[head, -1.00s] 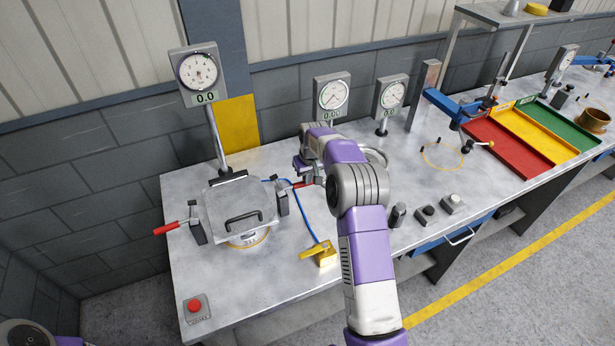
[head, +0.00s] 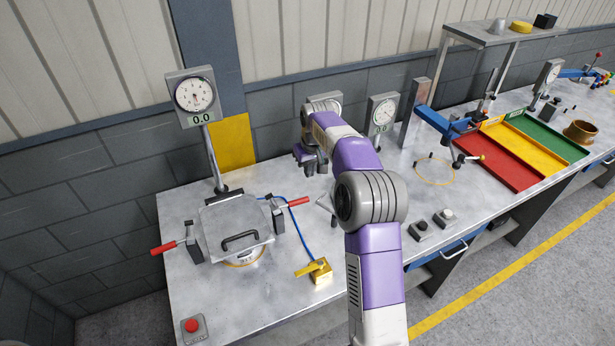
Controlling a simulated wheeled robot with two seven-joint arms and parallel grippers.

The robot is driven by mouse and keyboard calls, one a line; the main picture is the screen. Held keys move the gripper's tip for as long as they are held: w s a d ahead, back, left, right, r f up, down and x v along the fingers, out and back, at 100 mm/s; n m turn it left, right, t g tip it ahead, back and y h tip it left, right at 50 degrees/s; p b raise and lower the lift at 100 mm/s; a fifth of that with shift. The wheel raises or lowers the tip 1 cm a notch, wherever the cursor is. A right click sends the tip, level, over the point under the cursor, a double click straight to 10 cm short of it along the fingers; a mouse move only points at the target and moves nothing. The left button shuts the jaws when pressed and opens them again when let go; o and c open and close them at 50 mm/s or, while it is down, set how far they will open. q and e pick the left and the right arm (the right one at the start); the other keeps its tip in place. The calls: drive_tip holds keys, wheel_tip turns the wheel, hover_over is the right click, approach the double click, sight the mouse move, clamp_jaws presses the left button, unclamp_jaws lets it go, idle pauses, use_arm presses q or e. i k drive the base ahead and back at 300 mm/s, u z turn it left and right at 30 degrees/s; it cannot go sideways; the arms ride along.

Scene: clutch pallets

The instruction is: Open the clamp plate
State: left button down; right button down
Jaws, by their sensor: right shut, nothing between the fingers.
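The clamp plate (head: 222,217) is a grey square plate with a black handle (head: 240,240) on top. It lies flat over a round base (head: 246,258) on the bench. A toggle clamp stands on each side. The left clamp's red handle (head: 163,248) points outward to the left, and the right clamp's red handle (head: 298,202) points outward to the right. My right gripper (head: 311,170) is shut and empty, above and behind the right red handle and apart from it. My forearm partly hides it. My left gripper is out of view.
A dial gauge (head: 194,95) on a post stands behind the plate. A yellow block (head: 320,271) with a blue hose sits right of it, and a red button (head: 192,326) at the front left. Red, yellow and green trays (head: 503,166) lie farther right.

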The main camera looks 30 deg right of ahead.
sight(234, 225)
drive_tip(key=k, duration=1)
